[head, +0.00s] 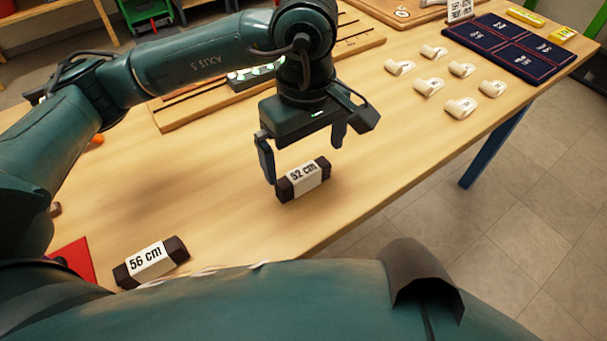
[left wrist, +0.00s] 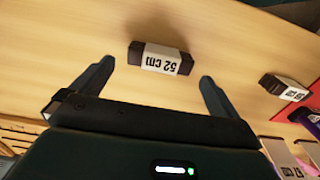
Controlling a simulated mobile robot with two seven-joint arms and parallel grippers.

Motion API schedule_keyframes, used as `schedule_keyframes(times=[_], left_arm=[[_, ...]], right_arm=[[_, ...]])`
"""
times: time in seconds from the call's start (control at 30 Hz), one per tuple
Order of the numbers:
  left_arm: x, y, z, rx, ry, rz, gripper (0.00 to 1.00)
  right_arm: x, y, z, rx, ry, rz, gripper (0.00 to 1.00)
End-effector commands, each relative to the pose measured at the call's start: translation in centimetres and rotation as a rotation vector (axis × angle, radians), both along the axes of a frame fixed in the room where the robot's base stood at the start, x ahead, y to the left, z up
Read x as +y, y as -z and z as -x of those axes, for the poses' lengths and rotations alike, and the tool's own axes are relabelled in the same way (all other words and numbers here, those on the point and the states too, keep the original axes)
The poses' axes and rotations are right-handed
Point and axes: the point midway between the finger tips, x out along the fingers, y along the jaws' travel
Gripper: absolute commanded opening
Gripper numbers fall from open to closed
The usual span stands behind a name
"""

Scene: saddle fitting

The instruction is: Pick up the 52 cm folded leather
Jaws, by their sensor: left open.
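The 52 cm folded leather (head: 303,178) is a dark brown bar with a white labelled band, lying on the wooden table near its front edge. It also shows in the left wrist view (left wrist: 161,58), ahead of and between the fingertips. My left gripper (head: 305,156) is open above it, one finger at the left of the bar and the other behind its right part. In the left wrist view my left gripper (left wrist: 157,72) shows both fingers apart with nothing between them. I cannot tell the exact height gap. My right gripper is not in view.
The 56 cm folded leather (head: 151,262) lies at the front left, beside a red sheet (head: 75,262). Several white pieces (head: 429,86) and a dark blue mat (head: 512,47) are at the right. A slotted wooden board (head: 185,112) lies behind my arm. Table around the 52 cm bar is clear.

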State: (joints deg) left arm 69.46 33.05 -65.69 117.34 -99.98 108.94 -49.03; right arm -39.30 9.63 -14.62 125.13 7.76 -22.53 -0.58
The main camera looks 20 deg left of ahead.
Motion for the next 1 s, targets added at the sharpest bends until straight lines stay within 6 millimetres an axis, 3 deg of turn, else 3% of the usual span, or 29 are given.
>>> schedule_keyframes(times=[0.17,0.43,0.73,1.0], left_arm=[[0.1,1.3,0.1,0.002,-0.001,0.001,1.00],[0.3,5.1,0.2,0.001,-0.002,0.000,1.00],[0.3,5.6,0.2,-0.001,-0.001,0.001,1.00],[0.3,5.6,0.2,-0.001,-0.001,0.001,0.79]], right_arm=[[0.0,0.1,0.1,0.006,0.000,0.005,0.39],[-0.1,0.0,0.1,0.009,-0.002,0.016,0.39],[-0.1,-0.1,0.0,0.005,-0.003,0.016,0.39],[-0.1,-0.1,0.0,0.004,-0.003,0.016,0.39]])
